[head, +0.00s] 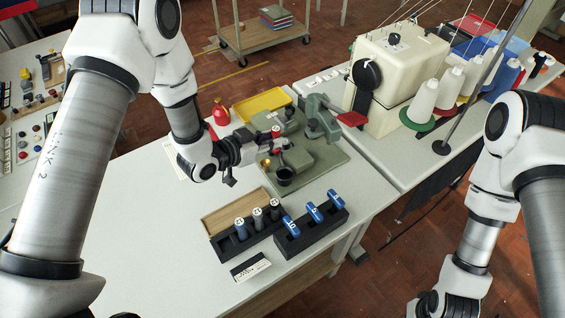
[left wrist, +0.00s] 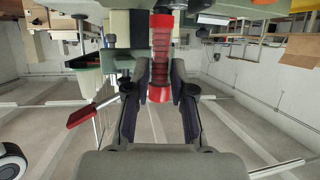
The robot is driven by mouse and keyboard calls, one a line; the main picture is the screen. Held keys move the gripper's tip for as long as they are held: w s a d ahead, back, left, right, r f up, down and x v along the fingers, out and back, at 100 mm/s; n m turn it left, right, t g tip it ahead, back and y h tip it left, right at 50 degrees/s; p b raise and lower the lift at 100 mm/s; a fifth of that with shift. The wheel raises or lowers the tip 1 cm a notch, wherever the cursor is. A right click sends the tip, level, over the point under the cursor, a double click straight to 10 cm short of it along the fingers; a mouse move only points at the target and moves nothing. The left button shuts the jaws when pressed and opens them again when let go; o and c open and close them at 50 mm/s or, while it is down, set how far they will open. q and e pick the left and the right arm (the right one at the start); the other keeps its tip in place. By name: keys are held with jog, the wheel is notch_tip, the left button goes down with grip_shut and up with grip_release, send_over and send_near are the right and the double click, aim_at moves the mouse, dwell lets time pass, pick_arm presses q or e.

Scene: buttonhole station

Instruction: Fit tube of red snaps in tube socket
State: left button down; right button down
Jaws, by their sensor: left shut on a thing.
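My left gripper (head: 268,147) is shut on the tube of red snaps, above the grey-green press base (head: 325,160). In the left wrist view the clear tube (left wrist: 161,55) stands between the two fingers (left wrist: 160,88), with red contents and a red end. In the head view only small red parts of it show beside the fingers. A black round cup (head: 285,176) on the base is just below and right of the gripper. A small brass-coloured ring (head: 265,163) shows close to the fingers. I cannot tell which part is the tube socket, and the tube appears apart from the cup.
A cream machine (head: 392,65) with thread cones is at right. The table's front left is clear.

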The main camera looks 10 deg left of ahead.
pick_arm(q)
jog(key=s+d+f, duration=0.1)
jog(key=s+d+f+p, duration=0.1)
jog(key=s, duration=0.1)
jog(key=s+d+f+p, duration=0.1)
jog(key=s, duration=0.1)
jog(key=shift+s+d+f, duration=0.2)
jog(key=shift+d+f, duration=0.15)
jog(key=shift+f, duration=0.2)
jog(key=shift+w+f, duration=0.1)
jog(key=c, duration=1)
grip_release()
jog(key=shift+w, duration=0.1)
